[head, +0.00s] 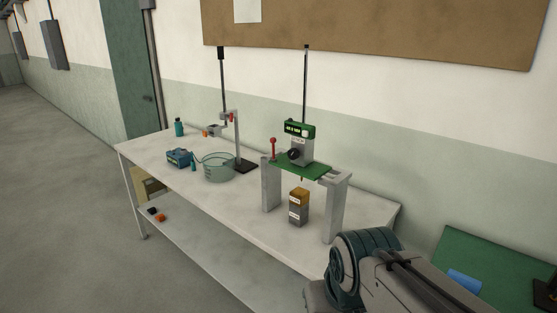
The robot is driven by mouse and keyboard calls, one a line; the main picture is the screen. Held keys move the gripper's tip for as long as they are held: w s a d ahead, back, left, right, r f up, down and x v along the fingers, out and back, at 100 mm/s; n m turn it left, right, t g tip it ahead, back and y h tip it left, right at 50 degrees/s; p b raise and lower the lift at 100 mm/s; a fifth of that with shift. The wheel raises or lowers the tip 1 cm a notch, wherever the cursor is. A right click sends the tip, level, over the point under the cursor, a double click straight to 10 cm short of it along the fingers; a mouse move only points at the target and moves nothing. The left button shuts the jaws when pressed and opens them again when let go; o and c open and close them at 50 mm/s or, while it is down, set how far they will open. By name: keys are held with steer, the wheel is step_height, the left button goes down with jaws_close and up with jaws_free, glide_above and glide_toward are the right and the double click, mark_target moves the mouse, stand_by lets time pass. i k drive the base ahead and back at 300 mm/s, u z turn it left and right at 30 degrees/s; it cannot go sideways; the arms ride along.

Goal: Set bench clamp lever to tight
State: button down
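A lever with a red knob (273,142) stands roughly upright at the left end of a green plate (312,172) on a grey bench frame (334,212). It is the likeliest clamp lever, but I cannot read any tight mark. A green device with a lit display (299,129) and a black knob (294,154) stands on the plate. A smaller red part (233,117) shows on the rod stand (238,145) to the left. Only part of my arm shows at the lower right. My gripper is not in view.
The white bench (205,196) also holds a clear bowl (218,168), a blue box (179,158), a dark bottle (179,128) and an orange-topped block (299,207) under the frame. A green surface (480,258) lies at right. Floor (75,180) is clear at left.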

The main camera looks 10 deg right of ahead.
mark_target(273, 140)
steer(key=k, duration=0.25)
steer(key=u, duration=0.85)
steer(key=i, duration=0.9)
steer(key=z, duration=1.35)
steer(key=i, duration=0.5)
